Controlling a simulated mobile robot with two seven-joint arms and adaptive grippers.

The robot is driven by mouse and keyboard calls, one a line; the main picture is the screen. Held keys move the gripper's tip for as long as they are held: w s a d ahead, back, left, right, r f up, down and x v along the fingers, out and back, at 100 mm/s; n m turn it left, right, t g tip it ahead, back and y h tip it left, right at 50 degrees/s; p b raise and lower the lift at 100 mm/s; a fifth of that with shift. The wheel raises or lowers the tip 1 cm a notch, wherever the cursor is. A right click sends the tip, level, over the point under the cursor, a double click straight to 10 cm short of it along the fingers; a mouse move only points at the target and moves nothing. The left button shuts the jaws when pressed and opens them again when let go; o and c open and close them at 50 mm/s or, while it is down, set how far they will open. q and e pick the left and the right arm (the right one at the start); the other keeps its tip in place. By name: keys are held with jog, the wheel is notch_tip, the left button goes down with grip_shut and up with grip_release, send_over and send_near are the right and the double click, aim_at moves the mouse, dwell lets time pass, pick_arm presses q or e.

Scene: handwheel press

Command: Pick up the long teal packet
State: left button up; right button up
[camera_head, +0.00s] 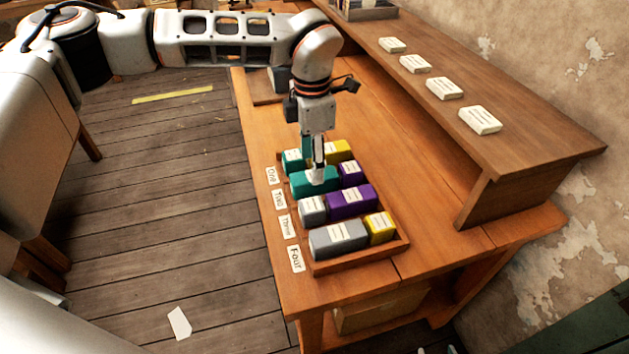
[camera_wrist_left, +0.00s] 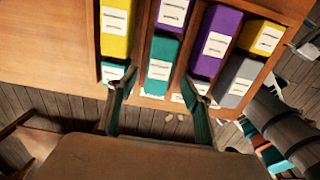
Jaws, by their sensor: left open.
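The long teal packet (camera_head: 304,185) lies in the wooden tray's (camera_head: 362,258) row marked Two, left of a small purple packet (camera_head: 352,172). My left gripper (camera_head: 318,168) points down over the long teal packet and hides part of it. In the left wrist view, the long teal packet (camera_wrist_left: 158,76) shows between the two spread fingers of the left gripper (camera_wrist_left: 160,84), which is open and empty. I cannot tell whether the fingers touch the packet. A small teal packet (camera_head: 292,160) lies in row One. My right gripper is not in view.
Long yellow (camera_head: 340,150), small grey (camera_head: 312,208), long purple (camera_head: 350,200), long grey (camera_head: 338,238) and small yellow (camera_head: 380,227) packets lie close around. A raised shelf (camera_head: 500,150) with several white packets runs along the right. The table (camera_head: 415,215) between tray and shelf is clear.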

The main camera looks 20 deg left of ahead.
pick_arm(q)
jog(key=f, duration=0.5)
jog(key=shift+w+d+f, duration=0.1)
jog(key=shift+w+d, duration=0.05)
jog(key=shift+w, duration=0.1)
jog(key=c, duration=1.3)
